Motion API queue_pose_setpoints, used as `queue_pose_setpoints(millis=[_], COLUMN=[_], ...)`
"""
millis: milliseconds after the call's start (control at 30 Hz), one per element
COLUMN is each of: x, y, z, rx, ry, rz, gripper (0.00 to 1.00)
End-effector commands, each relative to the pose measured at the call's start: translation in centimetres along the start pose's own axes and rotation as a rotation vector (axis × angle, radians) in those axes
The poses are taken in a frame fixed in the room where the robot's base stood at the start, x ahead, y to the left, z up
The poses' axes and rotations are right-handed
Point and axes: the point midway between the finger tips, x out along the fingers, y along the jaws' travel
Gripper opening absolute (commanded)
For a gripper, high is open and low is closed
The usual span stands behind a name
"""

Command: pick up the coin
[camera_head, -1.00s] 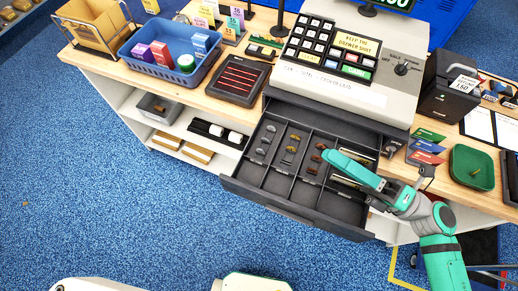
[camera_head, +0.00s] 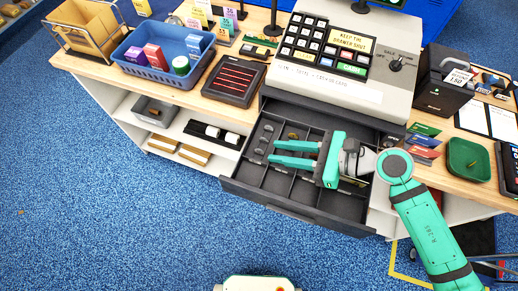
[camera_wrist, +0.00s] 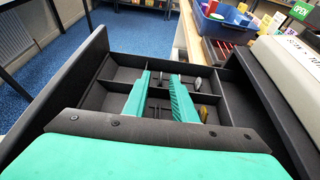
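The open black cash drawer (camera_head: 275,205) holds several coins in its compartments. Grey coins (camera_head: 263,139) lie in the left compartment, and a gold-brown coin (camera_head: 292,136) shows in the one beside it. My gripper (camera_head: 272,152) is over the drawer, its two green fingers parallel, apart and pointing left. My gripper hides the other coins. I cannot tell whether the fingers touch the drawer floor.
The cash register (camera_head: 340,60) stands right behind the drawer. A blue basket (camera_head: 150,75) with boxes is at the left of the counter. A green dish (camera_head: 468,160) and a dark box (camera_head: 440,90) are at the right. Drawer walls and dividers surround the fingers.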

Motion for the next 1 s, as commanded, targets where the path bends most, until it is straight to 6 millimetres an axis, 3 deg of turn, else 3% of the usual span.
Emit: queue_pose_setpoints(millis=[167, 500, 833, 933, 1000], x=[1.0, 5.3, 5.9, 5.9, 5.9], y=[0.0, -0.4, -0.4, -0.4, -0.4], z=[0.0, -0.4, -0.5, -0.5, -0.5], rx=[-0.001, 0.001, 0.002, 0.002, 0.002], ry=[-0.001, -0.001, 0.000, 0.000, 0.000], rz=[0.000, 0.002, 0.000, 0.000, 0.000], gripper=[0.24, 0.24, 0.24, 0.00, 0.00])
